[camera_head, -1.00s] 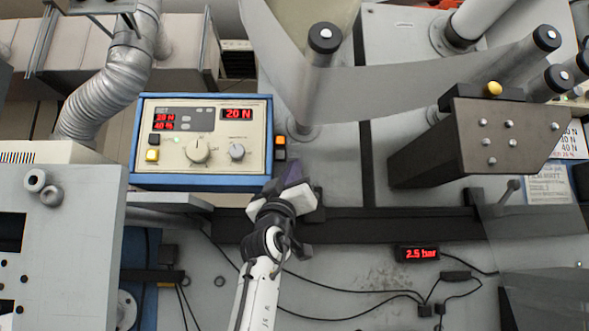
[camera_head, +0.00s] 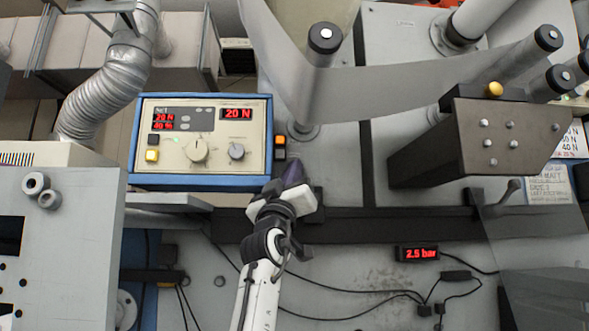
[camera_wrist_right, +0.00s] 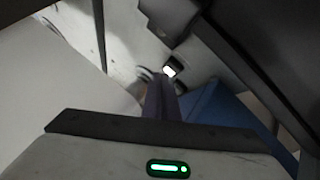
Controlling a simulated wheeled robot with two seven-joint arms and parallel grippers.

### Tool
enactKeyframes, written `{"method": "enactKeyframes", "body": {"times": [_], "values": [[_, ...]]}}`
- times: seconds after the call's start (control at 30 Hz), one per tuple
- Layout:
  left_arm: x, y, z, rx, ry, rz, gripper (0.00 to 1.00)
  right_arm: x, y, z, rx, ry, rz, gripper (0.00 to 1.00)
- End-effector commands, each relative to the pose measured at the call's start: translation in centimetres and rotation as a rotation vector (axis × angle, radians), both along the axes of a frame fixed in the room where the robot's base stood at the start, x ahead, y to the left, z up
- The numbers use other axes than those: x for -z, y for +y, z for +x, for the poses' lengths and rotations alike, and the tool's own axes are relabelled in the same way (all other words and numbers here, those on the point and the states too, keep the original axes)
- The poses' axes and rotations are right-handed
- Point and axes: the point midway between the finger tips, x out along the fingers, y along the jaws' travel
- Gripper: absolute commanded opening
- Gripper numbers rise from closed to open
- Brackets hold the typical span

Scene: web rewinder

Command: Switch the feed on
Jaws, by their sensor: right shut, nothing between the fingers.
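A control box (camera_head: 200,182) with a blue frame and cream front stands left of centre in the head view. On its right side sits a small dark switch block with an orange button (camera_head: 281,140) above a pale one (camera_head: 280,154). My right gripper (camera_head: 294,172) is shut and empty, just below and right of that block; I cannot tell whether it touches anything. In the right wrist view, my dark fingers (camera_wrist_right: 160,100) point towards a small lit white button (camera_wrist_right: 169,71) in a dark housing. My left gripper is out of view. No label marks the feed switch readably.
The box front carries red displays, a large knob (camera_head: 198,150), a smaller knob (camera_head: 237,151) and a yellow button (camera_head: 152,155). A dark rail (camera_head: 390,226) runs behind my right gripper. The web (camera_head: 420,88) and rollers (camera_head: 325,40) stand above right. A 2.5 bar display (camera_head: 417,253) is below right.

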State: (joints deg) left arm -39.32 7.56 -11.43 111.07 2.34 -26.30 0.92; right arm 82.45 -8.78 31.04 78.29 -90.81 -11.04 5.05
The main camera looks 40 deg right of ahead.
Motion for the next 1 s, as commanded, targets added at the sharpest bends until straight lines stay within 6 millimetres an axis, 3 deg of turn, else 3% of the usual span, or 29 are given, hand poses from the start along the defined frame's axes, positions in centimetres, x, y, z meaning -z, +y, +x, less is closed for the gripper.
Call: {"method": "enactKeyframes", "body": {"times": [0.33,0.6,1.0], "values": [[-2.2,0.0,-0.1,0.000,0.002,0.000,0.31,-0.3,2.0,-2.3,-0.004,-0.003,0.003,0.00],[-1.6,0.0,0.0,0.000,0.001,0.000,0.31,0.0,3.5,-4.3,0.003,-0.002,0.000,0.00],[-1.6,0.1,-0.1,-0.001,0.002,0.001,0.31,0.0,3.8,-4.6,0.000,0.000,-0.001,0.00]]}}
